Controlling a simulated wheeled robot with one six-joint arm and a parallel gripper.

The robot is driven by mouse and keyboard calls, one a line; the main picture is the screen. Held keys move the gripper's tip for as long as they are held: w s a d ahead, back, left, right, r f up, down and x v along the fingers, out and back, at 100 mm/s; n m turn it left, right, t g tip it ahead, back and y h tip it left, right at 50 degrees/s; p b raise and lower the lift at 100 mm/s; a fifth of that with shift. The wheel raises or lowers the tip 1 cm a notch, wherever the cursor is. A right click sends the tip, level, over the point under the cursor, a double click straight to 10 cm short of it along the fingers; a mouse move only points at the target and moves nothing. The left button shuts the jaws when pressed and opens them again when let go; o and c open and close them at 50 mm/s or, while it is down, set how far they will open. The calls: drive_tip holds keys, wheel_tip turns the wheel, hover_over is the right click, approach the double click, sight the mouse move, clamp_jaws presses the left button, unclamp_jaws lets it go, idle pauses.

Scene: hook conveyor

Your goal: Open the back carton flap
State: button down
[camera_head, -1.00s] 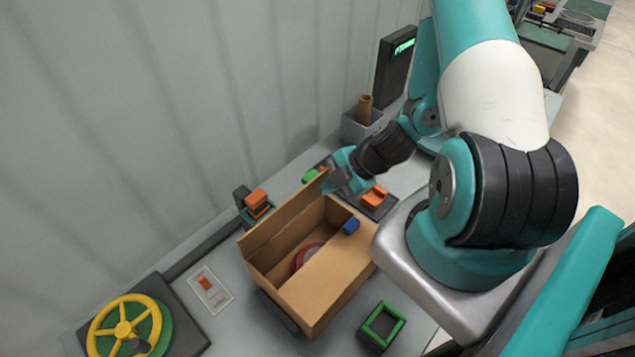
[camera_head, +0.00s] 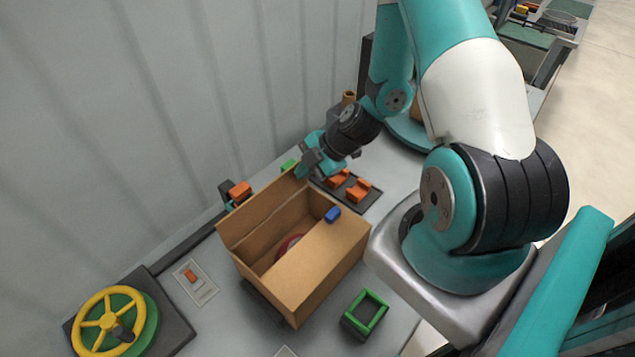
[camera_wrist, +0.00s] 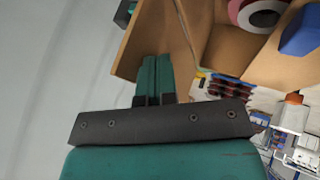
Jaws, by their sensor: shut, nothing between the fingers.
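The open cardboard carton (camera_head: 300,287) stands on the grey worktop. Its back flap (camera_head: 262,210), on the wall side, stands up above the opening and leans a little toward the wall. Inside lie a red roll (camera_head: 287,246) and a blue block (camera_head: 332,214), both also partly in the wrist view. My gripper (camera_head: 304,170) is at the far end of the flap's upper edge. In the wrist view my shut, empty fingers (camera_wrist: 153,72) overlap the flap (camera_wrist: 150,38); I cannot tell whether they touch it.
A yellow handwheel (camera_head: 108,322) is at the lower left, with a small switch plate (camera_head: 195,282) beside it. A green-rimmed box (camera_head: 366,314) stands right of the carton. Orange pieces (camera_head: 357,190) sit on a dark tray behind it. The wall rises close on the left.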

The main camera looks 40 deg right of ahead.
drive_tip(key=w+b, duration=0.1)
drive_tip(key=b, duration=0.1)
drive_tip(key=shift+w+a+b, duration=0.1)
drive_tip(key=shift+w+b, duration=0.25)
drive_tip(key=shift+w, duration=0.05)
drive_tip(key=shift+w+r+b, duration=0.2)
drive_tip(key=shift+w+b, duration=0.05)
drive_tip(key=shift+b, duration=0.1)
drive_tip(key=shift+a, duration=0.1)
